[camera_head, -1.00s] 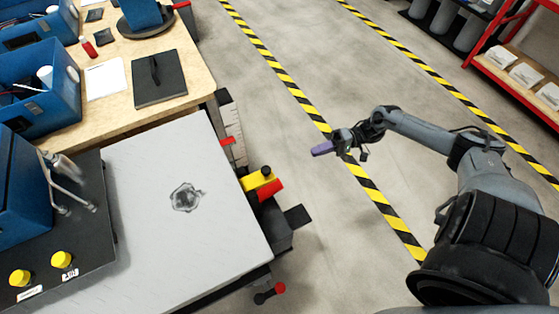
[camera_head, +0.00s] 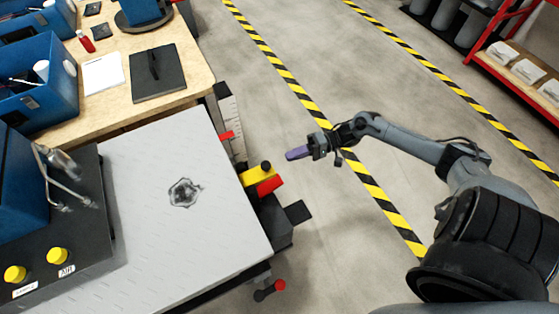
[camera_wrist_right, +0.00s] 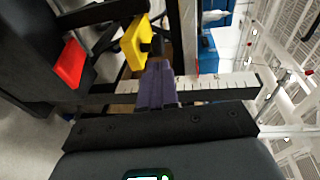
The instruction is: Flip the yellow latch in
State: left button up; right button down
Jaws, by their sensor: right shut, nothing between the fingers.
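The yellow latch (camera_head: 257,174) is on the side of the grey-topped bench, with a black knob on it and a red piece (camera_head: 270,185) beside it. In the right wrist view the yellow latch (camera_wrist_right: 135,43) is just beyond my fingertips, slightly to the left, with the red piece (camera_wrist_right: 69,64) further left. My right gripper (camera_head: 290,155) has purple fingers, shut and empty. In the head view it is right of and above the latch, apart from it. In the right wrist view the right gripper (camera_wrist_right: 157,70) points toward the black knob. My left gripper is not in view.
A white ruler-like scale (camera_head: 231,120) with a red marker (camera_head: 227,135) stands just behind the latch. The grey benchtop (camera_head: 165,245) lies left of it. A red-tipped lever (camera_head: 279,285) sticks out below. Open floor is to the right.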

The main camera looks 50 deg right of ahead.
aim_at(262, 167)
jog(key=b+x, duration=0.1)
jog(key=x, duration=0.4)
dwell(0.3)
jog(key=w+a+p, duration=0.1)
jog(key=a, duration=0.1)
jog(key=a+p, duration=0.1)
jog(key=w+a+p, duration=0.1)
jog(key=a, duration=0.1)
jog(key=shift+w+a+r+p, duration=0.25)
jog(key=shift+w+a+p, duration=0.05)
jog(key=shift+w+p, duration=0.05)
jog(key=shift+a+f, duration=0.15)
jog(key=shift+a, duration=0.05)
jog(key=shift+d+f, duration=0.1)
jog(key=shift+d, duration=0.05)
